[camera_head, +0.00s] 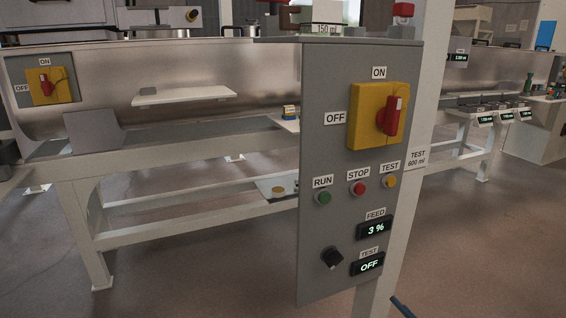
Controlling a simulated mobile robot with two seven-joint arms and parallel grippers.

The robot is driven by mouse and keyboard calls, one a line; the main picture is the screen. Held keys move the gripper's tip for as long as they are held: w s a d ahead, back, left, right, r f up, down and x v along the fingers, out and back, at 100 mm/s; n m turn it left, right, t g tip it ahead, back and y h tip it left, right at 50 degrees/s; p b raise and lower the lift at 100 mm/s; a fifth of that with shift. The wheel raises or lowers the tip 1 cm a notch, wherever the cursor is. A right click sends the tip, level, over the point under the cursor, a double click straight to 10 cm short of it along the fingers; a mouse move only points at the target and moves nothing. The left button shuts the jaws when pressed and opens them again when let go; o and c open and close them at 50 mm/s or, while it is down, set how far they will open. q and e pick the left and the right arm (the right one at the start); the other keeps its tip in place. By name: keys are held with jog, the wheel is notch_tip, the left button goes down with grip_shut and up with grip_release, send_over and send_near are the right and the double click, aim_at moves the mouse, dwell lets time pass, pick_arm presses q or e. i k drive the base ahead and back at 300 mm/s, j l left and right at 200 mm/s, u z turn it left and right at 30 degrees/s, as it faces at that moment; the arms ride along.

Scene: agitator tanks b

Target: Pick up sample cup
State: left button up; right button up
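I cannot make out a sample cup clearly in the head view. Neither of my grippers is in view.
The panel carries a yellow-red rotary switch (379,118), buttons and displays reading "3 %" and "OFF". A white post (412,130) stands behind it. A steel tank (200,80) on a white frame (85,215) fills the left. Floor (200,275) in front is clear.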

aim_at(312, 18)
jog(key=k+l, duration=0.25)
jog(key=k, duration=0.15)
jog(key=k+l, duration=0.2)
jog(key=k, duration=0.25)
